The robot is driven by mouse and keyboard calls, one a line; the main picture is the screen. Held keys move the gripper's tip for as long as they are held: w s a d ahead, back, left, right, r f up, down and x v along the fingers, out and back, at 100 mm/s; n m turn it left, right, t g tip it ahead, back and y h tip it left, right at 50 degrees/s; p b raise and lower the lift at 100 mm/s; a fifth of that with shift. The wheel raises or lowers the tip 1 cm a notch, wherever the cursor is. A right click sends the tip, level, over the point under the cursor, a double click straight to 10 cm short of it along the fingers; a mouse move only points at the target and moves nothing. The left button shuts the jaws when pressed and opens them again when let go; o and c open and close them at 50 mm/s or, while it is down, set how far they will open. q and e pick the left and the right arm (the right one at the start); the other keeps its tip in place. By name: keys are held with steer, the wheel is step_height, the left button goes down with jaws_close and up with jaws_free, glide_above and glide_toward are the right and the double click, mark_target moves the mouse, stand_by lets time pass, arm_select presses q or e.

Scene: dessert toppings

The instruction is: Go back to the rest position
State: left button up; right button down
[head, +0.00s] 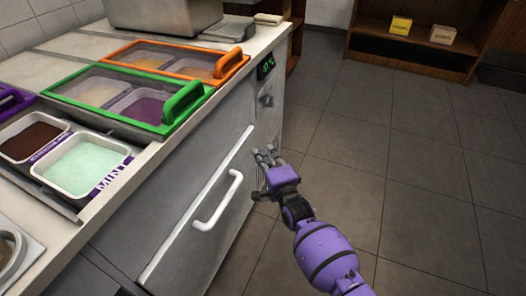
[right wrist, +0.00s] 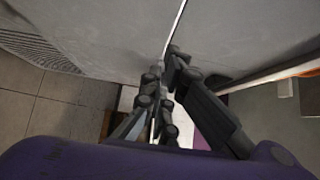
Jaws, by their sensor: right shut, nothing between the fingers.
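My right gripper (head: 266,156) is in front of the steel counter's front face, near the right end of the white drawer handle. Its purple arm comes in from the lower right. In the right wrist view my right gripper (right wrist: 167,60) has its dark fingers close together and shut, with nothing held, pointing at a pale panel with a seam. I cannot tell whether the fingertips touch the panel. My left gripper is not in view.
The counter (head: 165,225) has a white handle (head: 218,203). On top are green-framed (head: 185,102) and orange-framed (head: 232,63) lids and a mint tub (head: 87,163). The tiled floor (head: 400,180) at right is clear. A wooden shelf (head: 410,58) with small boxes stands behind.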

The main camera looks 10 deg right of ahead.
steer(key=s+d+p, duration=0.2)
steer(key=s, duration=0.8)
